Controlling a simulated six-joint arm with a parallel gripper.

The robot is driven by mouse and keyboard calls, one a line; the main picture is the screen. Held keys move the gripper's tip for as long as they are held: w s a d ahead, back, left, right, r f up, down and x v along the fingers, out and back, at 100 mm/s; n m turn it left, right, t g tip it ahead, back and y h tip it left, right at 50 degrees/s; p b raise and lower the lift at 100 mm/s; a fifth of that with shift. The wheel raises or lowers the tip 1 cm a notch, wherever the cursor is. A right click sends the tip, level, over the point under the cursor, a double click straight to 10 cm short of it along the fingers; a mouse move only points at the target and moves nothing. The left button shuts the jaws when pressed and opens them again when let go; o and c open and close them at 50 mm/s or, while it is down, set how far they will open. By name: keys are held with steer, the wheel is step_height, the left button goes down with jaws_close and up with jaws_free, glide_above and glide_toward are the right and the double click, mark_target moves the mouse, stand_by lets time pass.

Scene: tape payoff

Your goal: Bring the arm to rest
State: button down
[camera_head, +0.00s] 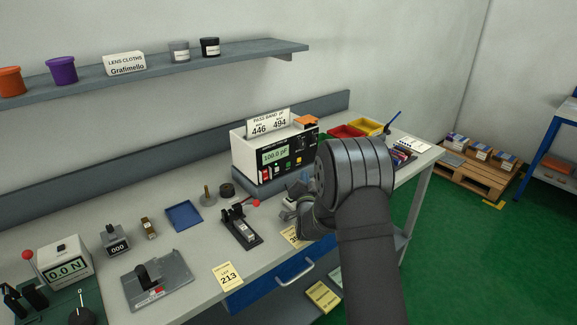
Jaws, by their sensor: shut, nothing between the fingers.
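My arm, dark grey, rises from the bottom right of the view and bends over the right part of the workbench (205,239). My gripper (288,209) points left from the wrist, low over the bench front, just right of a small black fixture with a red-knobbed lever (241,226). It is shut with nothing held. The wrist hides much of the gripper and part of the bench behind it.
A meter box (275,152) stands behind my gripper. A blue tray (184,215), a grey plate fixture (157,280) and a force gauge (64,264) stand to the left. Red (345,131) and yellow (366,126) bins are behind my wrist. A shelf (165,72) runs along the wall above.

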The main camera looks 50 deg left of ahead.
steer(key=shift+a, duration=0.75)
steer(key=shift+d, duration=2.65)
